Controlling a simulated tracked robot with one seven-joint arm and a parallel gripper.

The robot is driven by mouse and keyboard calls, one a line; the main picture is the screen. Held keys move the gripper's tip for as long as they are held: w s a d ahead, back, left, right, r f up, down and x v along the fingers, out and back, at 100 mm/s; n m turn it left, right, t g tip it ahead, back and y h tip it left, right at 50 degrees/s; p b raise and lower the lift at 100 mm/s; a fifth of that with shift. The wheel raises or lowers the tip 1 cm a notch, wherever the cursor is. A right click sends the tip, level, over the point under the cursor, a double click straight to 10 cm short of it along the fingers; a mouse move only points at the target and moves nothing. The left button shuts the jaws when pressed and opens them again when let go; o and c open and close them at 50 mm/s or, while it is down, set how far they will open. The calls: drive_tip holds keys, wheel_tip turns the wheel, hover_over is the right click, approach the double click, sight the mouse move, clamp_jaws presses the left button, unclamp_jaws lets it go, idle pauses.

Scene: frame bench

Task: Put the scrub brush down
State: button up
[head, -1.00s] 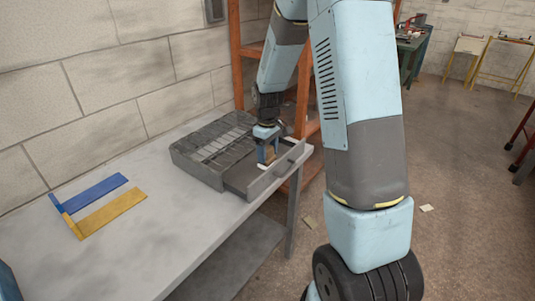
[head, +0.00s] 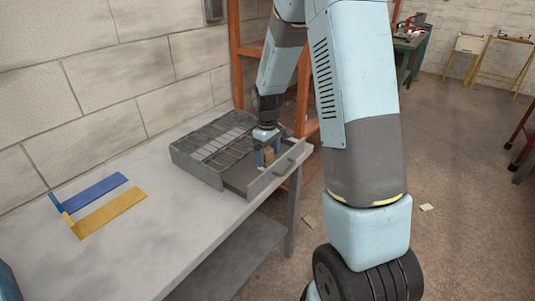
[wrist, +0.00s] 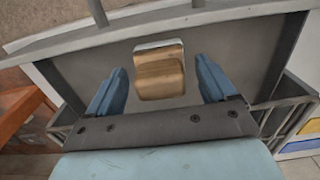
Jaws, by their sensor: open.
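The scrub brush (wrist: 160,72) is a small wooden block with a pale strip along one edge. In the wrist view it lies in the grey drawer (wrist: 85,75), between my gripper's two blue fingers, with a gap on each side. My gripper (wrist: 160,90) is open around the brush and not touching it. In the head view my gripper (head: 266,158) points down into the pulled-out drawer (head: 240,178), and part of the brush (head: 269,155) shows between the fingers. The brush's underside is hidden, so its contact with the drawer floor cannot be seen.
The drawer belongs to a grey wire-topped unit (head: 205,150) on the bench (head: 165,235). A blue strip (head: 95,192) and a yellow strip (head: 110,213) lie at the left. An orange rack (head: 243,60) stands behind. The middle of the bench is clear.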

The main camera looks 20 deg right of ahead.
sight(268, 150)
wheel_tip(268, 150, up, 12)
drive_tip(key=s+r+m+t, duration=0.3)
drive_tip(key=s+r, duration=0.9)
drive_tip(key=s, duration=0.1)
drive_tip(key=s+r+m+t, duration=0.2)
drive_tip(key=s+r+m, duration=0.2)
drive_tip(key=s, duration=1.1)
drive_tip(key=shift+s+t, duration=0.15)
drive_tip(key=shift+t, duration=0.15)
